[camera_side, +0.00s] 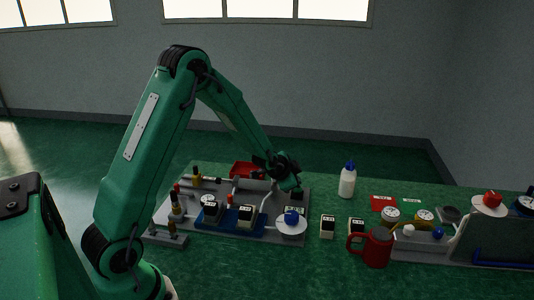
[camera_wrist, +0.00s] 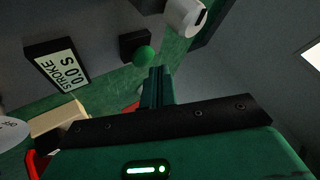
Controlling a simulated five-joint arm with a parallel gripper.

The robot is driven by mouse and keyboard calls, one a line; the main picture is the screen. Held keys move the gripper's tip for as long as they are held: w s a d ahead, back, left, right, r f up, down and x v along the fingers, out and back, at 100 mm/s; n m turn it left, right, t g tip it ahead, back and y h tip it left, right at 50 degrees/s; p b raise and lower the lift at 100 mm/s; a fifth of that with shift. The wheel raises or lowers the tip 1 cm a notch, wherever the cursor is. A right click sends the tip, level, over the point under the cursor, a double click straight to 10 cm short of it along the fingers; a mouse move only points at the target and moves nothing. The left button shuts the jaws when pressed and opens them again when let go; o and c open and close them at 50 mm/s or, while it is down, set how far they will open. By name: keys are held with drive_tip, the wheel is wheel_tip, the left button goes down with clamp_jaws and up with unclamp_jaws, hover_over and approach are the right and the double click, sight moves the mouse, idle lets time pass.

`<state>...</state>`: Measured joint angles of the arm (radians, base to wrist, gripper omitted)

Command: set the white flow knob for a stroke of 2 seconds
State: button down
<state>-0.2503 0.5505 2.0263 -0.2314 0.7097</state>
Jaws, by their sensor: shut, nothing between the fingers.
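My gripper (camera_side: 290,188) is above the far right part of the grey bench plate in the side view, with its fingers pointing down. In the wrist view the fingers (camera_wrist: 158,75) are together and hold nothing. A white round knob with a dark mark (camera_wrist: 186,16), which looks like the flow knob, is at the top of the wrist view, beyond and right of the fingertips, apart from them. The stroke display (camera_wrist: 58,66) reads 0.0 S. I cannot make out the flow knob in the side view, where my gripper may hide it.
A green ball-shaped part (camera_wrist: 143,55) is close beside the fingertips. A blue-capped bottle (camera_side: 347,181) and a red mug (camera_side: 376,248) stand to the right.

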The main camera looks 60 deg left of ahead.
sight(294, 196)
drive_tip(key=shift+r, duration=0.2)
idle(0.3)
drive_tip(key=shift+r, duration=2.45)
drive_tip(key=s+d+r+n+g+h, duration=0.1)
drive_tip(key=s+d+r, duration=0.3)
drive_tip(key=s+r, duration=0.25)
drive_tip(key=s+d+r+n+g, duration=0.1)
drive_tip(key=s+d+r+n, duration=0.1)
drive_tip(key=s+d+r, duration=0.4)
drive_tip(key=s+d+r+n, duration=0.1)
drive_tip(key=s+d, duration=0.1)
drive_tip(key=s, duration=0.7)
drive_tip(key=s+d+r+n+g+h, duration=0.1)
drive_tip(key=s, duration=0.8)
drive_tip(key=shift+s+d, duration=0.35)
